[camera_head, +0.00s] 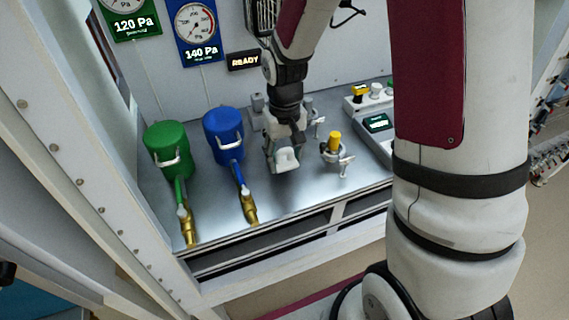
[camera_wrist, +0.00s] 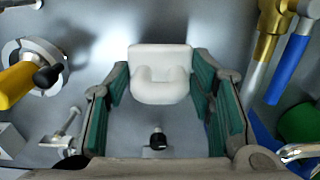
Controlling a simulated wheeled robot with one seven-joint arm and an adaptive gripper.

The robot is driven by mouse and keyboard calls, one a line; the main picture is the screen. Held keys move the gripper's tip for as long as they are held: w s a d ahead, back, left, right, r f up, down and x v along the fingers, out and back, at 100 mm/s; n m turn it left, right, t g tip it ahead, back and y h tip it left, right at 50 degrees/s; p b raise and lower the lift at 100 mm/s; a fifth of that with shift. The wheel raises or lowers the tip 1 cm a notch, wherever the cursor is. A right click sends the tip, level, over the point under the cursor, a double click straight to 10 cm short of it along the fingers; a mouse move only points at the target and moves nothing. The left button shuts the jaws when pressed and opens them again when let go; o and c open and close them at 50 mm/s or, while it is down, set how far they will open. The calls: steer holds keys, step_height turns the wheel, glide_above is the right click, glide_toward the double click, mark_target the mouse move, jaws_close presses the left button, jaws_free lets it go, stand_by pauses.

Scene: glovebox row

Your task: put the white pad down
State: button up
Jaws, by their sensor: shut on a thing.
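The white pad (camera_wrist: 160,62) is a small white block with a rounded, hollowed front. In the wrist view it sits between the green-lined fingers of my gripper (camera_wrist: 160,85), which is shut on it. In the head view the pad (camera_head: 286,160) shows at the lower end of my gripper (camera_head: 284,150), over the metal worktop (camera_head: 300,200). I cannot tell whether the pad touches the worktop.
A blue canister (camera_head: 224,135) and a green canister (camera_head: 167,148) with brass valves stand to the left. A yellow-topped clamp fitting (camera_head: 335,148) stands close on the right. A control box (camera_head: 378,124) is farther right. Bare worktop lies in front of the gripper.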

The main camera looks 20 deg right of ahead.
mark_target(285, 165)
steer(key=shift+f, duration=1.75)
steer(key=shift+f, duration=0.2)
steer(key=o, duration=1)
